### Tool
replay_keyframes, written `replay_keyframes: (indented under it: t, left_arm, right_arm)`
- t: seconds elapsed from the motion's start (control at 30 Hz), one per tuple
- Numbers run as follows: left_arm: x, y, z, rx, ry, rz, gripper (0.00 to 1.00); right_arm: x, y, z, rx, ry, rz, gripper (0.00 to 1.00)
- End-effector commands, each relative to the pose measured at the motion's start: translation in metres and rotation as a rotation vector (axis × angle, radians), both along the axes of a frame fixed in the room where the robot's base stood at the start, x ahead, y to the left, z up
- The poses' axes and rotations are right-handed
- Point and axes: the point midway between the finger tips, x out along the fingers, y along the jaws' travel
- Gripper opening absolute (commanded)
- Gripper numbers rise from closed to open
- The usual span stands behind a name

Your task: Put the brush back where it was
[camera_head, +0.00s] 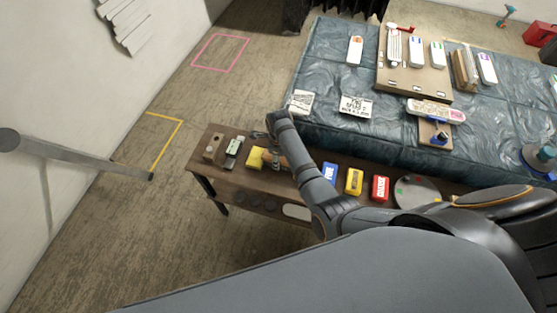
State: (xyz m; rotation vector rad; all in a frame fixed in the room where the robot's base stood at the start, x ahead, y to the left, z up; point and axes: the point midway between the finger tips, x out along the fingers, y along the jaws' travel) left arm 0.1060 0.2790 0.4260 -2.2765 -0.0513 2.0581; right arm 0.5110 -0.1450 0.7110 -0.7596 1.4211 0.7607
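I cannot make out the brush clearly in the head view. An arm of mine comes in from the right and reaches over the low wooden bench (238,179). Its end, with my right gripper (271,153), is above the bench's left half, close to a yellow block (255,158). The gripper is small and partly hidden by its own wrist. I cannot tell whether its fingers are open or whether it holds anything. My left gripper is not in view.
Blue, yellow and red boxes (380,188) and a round grey palette (416,193) stand along the bench. A cloth-covered table (325,65) behind bears boards and labelled items. A pink floor outline (220,53) and a yellow one (166,141) mark bare floor at left.

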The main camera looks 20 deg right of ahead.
Motion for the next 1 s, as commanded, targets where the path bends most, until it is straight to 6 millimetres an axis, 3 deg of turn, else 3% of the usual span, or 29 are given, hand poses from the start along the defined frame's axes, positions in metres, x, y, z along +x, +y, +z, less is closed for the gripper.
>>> replay_keyframes:
  t: [0.1,0.43,0.47,0.6,1.0]
  left_arm:
    - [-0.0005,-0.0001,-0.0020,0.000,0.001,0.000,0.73]
    - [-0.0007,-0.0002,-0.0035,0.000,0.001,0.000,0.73]
    - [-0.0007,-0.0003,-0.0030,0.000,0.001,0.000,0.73]
    - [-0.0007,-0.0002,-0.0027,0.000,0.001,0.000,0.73]
    - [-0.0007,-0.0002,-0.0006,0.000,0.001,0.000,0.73]
  right_arm:
    - [0.0006,-0.0001,-0.0102,0.001,-0.003,-0.001,0.12]
    - [0.0000,-0.0001,-0.0138,0.000,-0.001,-0.001,0.12]
    - [-0.0001,-0.0001,-0.0135,0.000,-0.001,-0.001,0.44]
    - [-0.0001,-0.0001,-0.0131,0.000,-0.001,-0.001,0.63]
    - [0.0002,-0.0001,-0.0089,0.001,-0.003,-0.001,0.64]
